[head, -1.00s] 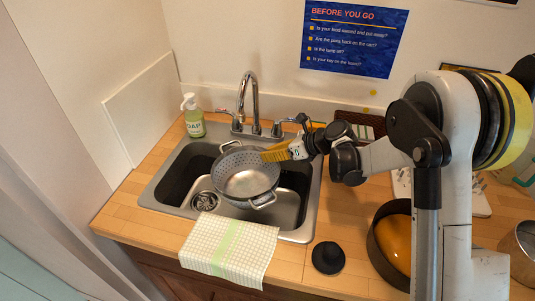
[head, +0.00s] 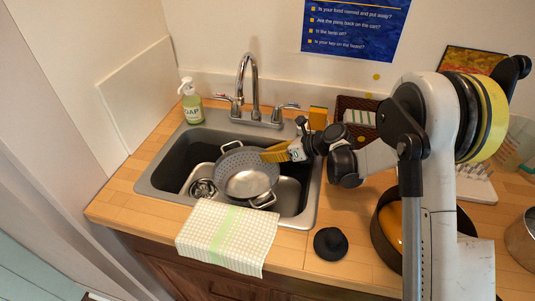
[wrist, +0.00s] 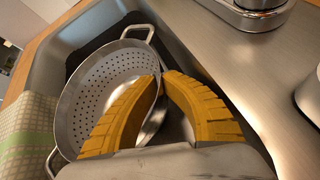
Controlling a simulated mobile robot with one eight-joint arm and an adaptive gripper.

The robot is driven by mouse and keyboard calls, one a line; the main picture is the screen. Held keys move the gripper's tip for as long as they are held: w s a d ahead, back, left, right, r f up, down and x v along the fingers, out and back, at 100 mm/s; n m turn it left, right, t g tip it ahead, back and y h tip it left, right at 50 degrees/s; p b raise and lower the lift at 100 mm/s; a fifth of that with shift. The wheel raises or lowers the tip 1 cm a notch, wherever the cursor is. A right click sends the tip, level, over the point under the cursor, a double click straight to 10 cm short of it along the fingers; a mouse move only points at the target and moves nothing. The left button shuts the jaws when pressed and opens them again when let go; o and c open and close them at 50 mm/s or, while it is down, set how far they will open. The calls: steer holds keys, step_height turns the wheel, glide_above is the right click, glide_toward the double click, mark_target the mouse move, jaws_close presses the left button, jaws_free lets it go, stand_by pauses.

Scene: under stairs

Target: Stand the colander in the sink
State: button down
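The grey perforated colander (head: 246,172) is inside the steel sink (head: 180,203), with its bowl opening facing up and a loop handle on either side. It looks tilted in the wrist view (wrist: 105,90). My gripper (head: 268,156) reaches in from the right. Its yellow ribbed fingers (wrist: 163,78) meet at the colander's rim, shut on it. The fingers hide that part of the rim. I cannot tell whether the colander's base touches the sink floor. The drain strainer (head: 203,188) shows to its left.
The faucet (head: 255,85) stands behind the sink, with a soap bottle (head: 191,103) at back left. A checked towel (head: 226,236) hangs over the front edge. A black round object (head: 330,243), a pan (head: 378,222) and a brown basket (head: 355,107) are to the right.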

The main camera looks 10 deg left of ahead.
steer(key=shift+f+b, duration=0.3)
steer(key=c, duration=1.5)
jaws_free()
steer(key=shift+c, duration=0.2)
steer(key=shift+r, duration=0.1)
